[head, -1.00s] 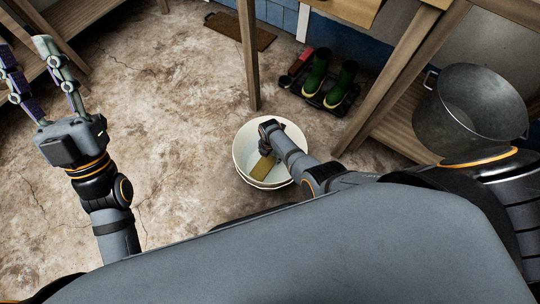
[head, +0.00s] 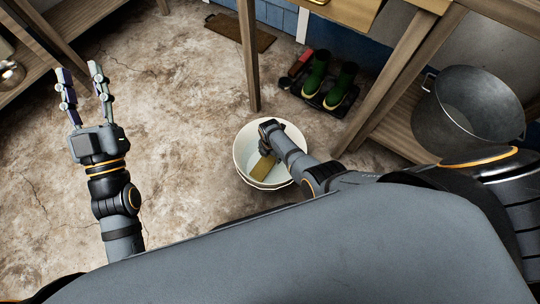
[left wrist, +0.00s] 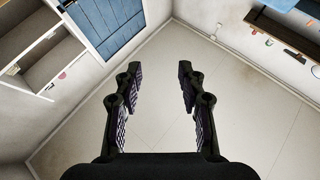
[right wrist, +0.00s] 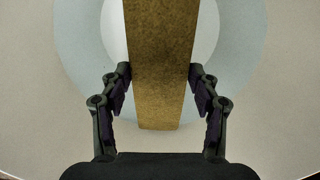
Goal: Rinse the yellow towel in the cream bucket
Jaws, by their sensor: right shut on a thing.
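The cream bucket (head: 240,152) stands on the floor at the middle of the head view. My right arm reaches down into it, and my right gripper (head: 266,143) is inside the rim. The yellow towel (head: 262,167) hangs from that gripper, low in the bucket. In the right wrist view the towel (right wrist: 160,100) looks like a brownish-yellow strip between the two fingers, with the bucket wall (right wrist: 30,90) around it. How deep the towel's far end is cannot be told. My left gripper (head: 78,69) is open and empty above the floor at the left.
A dark metal pot (head: 468,105) stands on a wooden bench at the right. Green boots (head: 317,76) sit on a dark tray behind the bucket. A wooden table leg (head: 248,60) rises behind the bucket. The floor left of the bucket is clear.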

